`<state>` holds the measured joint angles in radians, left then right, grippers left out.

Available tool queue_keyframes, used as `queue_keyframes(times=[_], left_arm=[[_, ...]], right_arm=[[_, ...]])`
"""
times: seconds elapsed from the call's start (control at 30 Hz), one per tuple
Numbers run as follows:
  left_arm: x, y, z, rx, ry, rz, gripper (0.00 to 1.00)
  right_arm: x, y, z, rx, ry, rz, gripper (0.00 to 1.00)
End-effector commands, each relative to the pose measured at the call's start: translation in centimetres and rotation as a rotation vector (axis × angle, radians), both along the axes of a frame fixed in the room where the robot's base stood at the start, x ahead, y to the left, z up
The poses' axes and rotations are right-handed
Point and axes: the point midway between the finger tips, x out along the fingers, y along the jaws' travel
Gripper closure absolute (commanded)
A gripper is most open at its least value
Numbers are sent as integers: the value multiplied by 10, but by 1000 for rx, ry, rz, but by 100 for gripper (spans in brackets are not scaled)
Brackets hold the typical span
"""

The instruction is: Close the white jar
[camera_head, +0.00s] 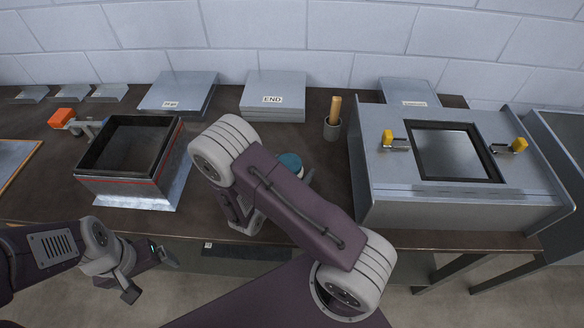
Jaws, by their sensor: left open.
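A small round jar with a teal top (290,162) and a bit of white side stands on the dark bench, right of the middle. My right arm's link covers most of it, so I cannot tell whether the teal part is a lid seated on it. My left gripper (151,274) is open and empty at the lower left, in front of the bench edge and well away from the jar. My right gripper is hidden behind my own arm, which crosses the middle of the view.
An open dark-lined metal box (170,162) stands at the left. A large metal box with yellow-handled clamps (383,188) fills the right. A grey cup (331,130) holds wooden handles. Sheet-metal stacks (272,106) and an orange-handled tool (62,117) lie behind.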

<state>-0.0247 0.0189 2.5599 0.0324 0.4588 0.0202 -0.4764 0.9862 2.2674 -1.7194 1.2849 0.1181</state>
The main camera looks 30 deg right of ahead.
Motion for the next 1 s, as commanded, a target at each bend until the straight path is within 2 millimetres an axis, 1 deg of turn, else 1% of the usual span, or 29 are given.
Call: queue_keyframes(times=[0.1,0.17,0.27,0.5,0.6,0.7,0.8,1.0], left_arm=[[0,0,5,0,0,0,10],[0,0,3,0,0,0,10],[0,0,2,0,0,0,10],[0,0,2,0,0,0,10],[0,0,2,0,0,0,10],[0,0,2,0,0,0,10],[0,0,2,0,0,0,10],[0,0,2,0,0,0,10]], right_arm=[[0,0,5,0,0,0,1],[-2,5,5,0,0,3,1],[-12,21,10,0,-1,7,1],[-42,66,27,1,-3,6,1],[-52,80,33,2,-2,5,1],[-59,89,37,0,-2,3,1],[-63,94,38,0,1,1,1],[-64,95,39,0,0,-1,1]])
